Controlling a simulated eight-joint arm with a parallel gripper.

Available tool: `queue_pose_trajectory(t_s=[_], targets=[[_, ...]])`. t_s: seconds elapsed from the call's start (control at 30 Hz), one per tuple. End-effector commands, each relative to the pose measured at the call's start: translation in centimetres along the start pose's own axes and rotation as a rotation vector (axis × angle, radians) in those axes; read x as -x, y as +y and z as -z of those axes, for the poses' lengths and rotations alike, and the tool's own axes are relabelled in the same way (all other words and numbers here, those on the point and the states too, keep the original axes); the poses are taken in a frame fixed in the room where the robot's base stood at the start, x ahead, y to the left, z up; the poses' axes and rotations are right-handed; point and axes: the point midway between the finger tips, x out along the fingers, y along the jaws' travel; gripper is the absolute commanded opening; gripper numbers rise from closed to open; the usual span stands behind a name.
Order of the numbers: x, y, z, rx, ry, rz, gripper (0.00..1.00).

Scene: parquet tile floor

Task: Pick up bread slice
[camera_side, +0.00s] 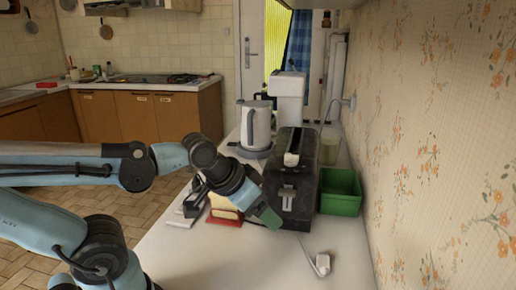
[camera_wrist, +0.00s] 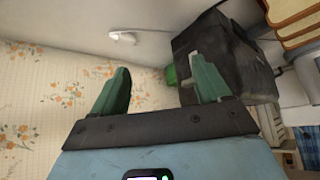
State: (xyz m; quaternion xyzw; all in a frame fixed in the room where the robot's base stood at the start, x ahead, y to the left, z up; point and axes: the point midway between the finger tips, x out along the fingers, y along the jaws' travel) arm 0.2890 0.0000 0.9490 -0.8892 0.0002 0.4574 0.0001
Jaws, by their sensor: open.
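My gripper is low over the counter, just in front of the black box. In the wrist view its two green fingers (camera_wrist: 160,85) are wide apart with nothing between them.
The black box (camera_side: 304,190) stands close beside my gripper and fills the upper right of the wrist view (camera_wrist: 222,55). A green bin (camera_side: 341,192) stands right of it. A kettle (camera_side: 256,126) stands behind. A small white object (camera_side: 322,264) lies in front, where the counter (camera_side: 220,265) is mostly clear.

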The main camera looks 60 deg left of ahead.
Motion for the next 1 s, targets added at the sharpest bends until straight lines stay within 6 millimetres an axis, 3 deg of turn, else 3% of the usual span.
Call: queue_pose_trajectory(t_s=[0.03, 0.17, 0.43, 0.57, 0.67, 1.0], targets=[[0.0, 0.0, 0.0, 0.000, 0.000, 0.000, 0.68], [0.0, 0.0, 0.0, 0.000, 0.000, 0.000, 0.48], [0.0, -0.1, 0.0, 0.004, -0.001, 0.001, 0.47], [0.1, -0.9, 0.5, 0.103, -0.026, 0.019, 0.47], [0.3, -2.6, 1.2, 0.306, -0.077, 0.057, 0.47], [1.0, -11.2, 3.2, 1.312, -0.255, 0.324, 0.47]])
